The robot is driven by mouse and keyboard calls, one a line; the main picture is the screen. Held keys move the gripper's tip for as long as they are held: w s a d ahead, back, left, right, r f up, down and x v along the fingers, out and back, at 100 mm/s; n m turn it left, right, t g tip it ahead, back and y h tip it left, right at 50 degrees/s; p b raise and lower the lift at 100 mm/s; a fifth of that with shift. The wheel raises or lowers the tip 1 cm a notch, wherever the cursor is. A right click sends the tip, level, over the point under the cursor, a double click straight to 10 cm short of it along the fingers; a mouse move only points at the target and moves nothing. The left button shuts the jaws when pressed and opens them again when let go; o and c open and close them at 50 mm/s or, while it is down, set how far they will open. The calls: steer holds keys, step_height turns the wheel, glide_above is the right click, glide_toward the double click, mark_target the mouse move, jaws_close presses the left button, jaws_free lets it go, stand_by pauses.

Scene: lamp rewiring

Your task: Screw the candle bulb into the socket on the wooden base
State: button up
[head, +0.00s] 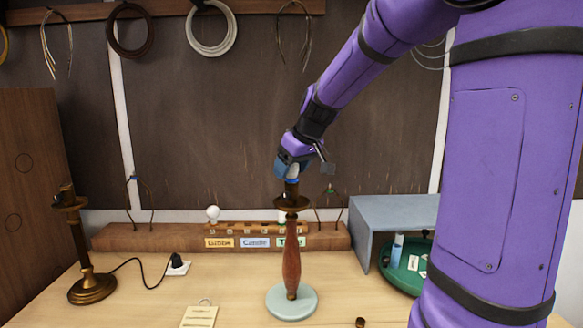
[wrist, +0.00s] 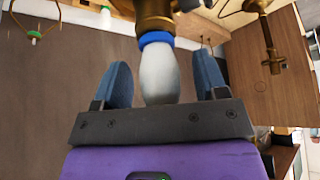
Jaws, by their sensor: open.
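The candle bulb (wrist: 159,75) is white with a blue collar. In the wrist view its collar end meets the brass socket (wrist: 154,14); I cannot tell how deep it is seated. The socket tops the turned wooden base (head: 291,250), which stands upright on a pale round foot (head: 280,302). My gripper (wrist: 163,77) is open, one blue finger on each side of the bulb, with gaps visible on both sides. In the head view my gripper (head: 292,172) is directly above the lamp and partly hides the bulb.
A brass lamp (head: 80,250) stands at the left with a corded plug (head: 177,264). A wooden rack (head: 140,238) behind holds a globe bulb (head: 213,213) and labels. A grey shelter (head: 392,212) and green tray (head: 405,283) are at the right. A small brass piece (head: 360,322) lies in front.

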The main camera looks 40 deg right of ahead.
steer(key=c, duration=1)
steer(key=shift+m, duration=0.3)
steer(key=m+h, duration=0.2)
steer(key=m, duration=0.2)
steer(key=shift+f+m+g+h, duration=0.1)
steer(key=shift+m+g+h, duration=0.3)
steer(key=shift+m+h, duration=1)
steer(key=shift+m+y, duration=0.3)
steer(key=shift+m, duration=0.2)
steer(key=m, duration=0.2)
steer(key=m+g+h, duration=0.1)
steer(key=m, duration=0.1)
steer(key=shift+g+h, duration=0.3)
steer(key=m+g, duration=0.1)
steer(key=m, duration=0.2)
steer(key=shift+m+g+h, duration=0.3)
steer(key=shift+m+h, duration=0.1)
